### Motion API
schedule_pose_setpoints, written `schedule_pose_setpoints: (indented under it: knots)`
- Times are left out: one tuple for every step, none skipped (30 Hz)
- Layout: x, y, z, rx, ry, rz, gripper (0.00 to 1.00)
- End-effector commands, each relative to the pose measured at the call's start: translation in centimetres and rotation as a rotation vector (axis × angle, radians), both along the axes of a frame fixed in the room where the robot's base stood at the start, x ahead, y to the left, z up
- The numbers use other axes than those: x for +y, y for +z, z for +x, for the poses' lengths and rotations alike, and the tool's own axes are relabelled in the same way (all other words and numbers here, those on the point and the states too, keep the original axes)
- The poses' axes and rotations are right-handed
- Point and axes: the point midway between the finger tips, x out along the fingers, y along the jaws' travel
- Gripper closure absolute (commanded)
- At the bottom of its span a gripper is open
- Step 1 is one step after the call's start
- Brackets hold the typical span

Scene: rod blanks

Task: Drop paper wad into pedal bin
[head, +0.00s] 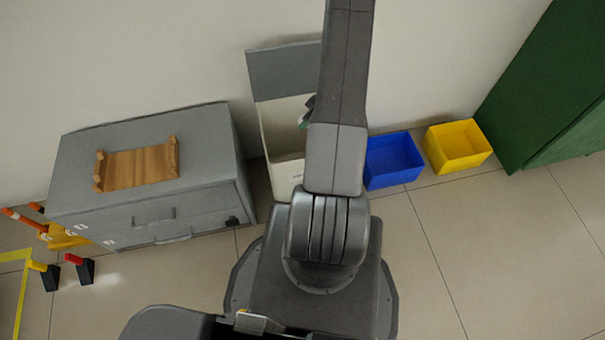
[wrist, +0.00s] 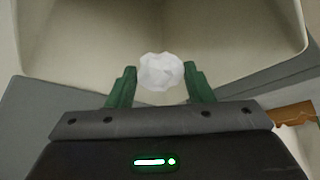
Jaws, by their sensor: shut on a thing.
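The paper wad (wrist: 161,73) is white and crumpled. In the wrist view my gripper (wrist: 160,72) has its green fingers shut on it, one at each side. The pedal bin (head: 286,177) stands against the wall with its grey lid (head: 284,70) raised. Its pale open mouth (wrist: 90,40) fills the far part of the wrist view, and the wad shows in front of it. In the head view my arm covers the bin's right part and most of my gripper; the wad is hidden there. I cannot tell the wad's exact height over the rim.
A grey cabinet (head: 80,165) with a wooden tray (head: 138,168) on top stands left of the bin. A blue crate (head: 392,160) and a yellow crate (head: 457,146) are on the floor to the right, then a green cabinet (head: 545,90). The front right floor is clear.

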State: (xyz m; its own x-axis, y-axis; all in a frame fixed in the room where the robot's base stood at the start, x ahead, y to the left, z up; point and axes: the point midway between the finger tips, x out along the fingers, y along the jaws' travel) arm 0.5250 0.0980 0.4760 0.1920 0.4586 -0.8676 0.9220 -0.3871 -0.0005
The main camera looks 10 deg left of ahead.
Motion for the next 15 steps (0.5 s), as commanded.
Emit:
schedule_pose_setpoints:
  knots:
    - [-0.01, -1.02, 0.01, 0.000, 0.000, 0.000, 0.74]
    - [-0.01, -1.22, 0.02, -0.001, 0.000, 0.000, 0.74]
    - [-0.01, -1.44, 0.02, -0.001, 0.000, 0.000, 0.74]
    - [-0.01, -1.57, 0.02, -0.001, 0.000, 0.000, 0.74]
    - [-0.01, -1.66, 0.02, -0.001, 0.000, 0.000, 0.74]
    - [-0.02, -1.73, 0.01, -0.001, 0.000, 0.000, 0.74]
    - [-0.01, -1.76, 0.01, -0.001, 0.000, 0.000, 0.74]
    - [-0.01, -1.76, 0.01, -0.001, 0.000, 0.000, 0.74]
    - [-0.01, -1.74, 0.01, -0.001, 0.000, 0.000, 0.74]
    - [-0.01, -1.71, 0.00, 0.000, 0.000, 0.000, 0.74]
    - [-0.01, -1.69, 0.00, 0.000, 0.000, 0.000, 0.74]
    - [-0.01, -1.66, 0.01, 0.000, 0.000, 0.000, 0.74]
    - [-0.01, -1.65, 0.00, 0.000, 0.000, 0.000, 0.74]
    - [-0.01, -1.65, 0.00, 0.000, 0.000, 0.000, 0.74]
    - [-0.01, -1.65, 0.00, 0.000, 0.000, 0.000, 0.74]
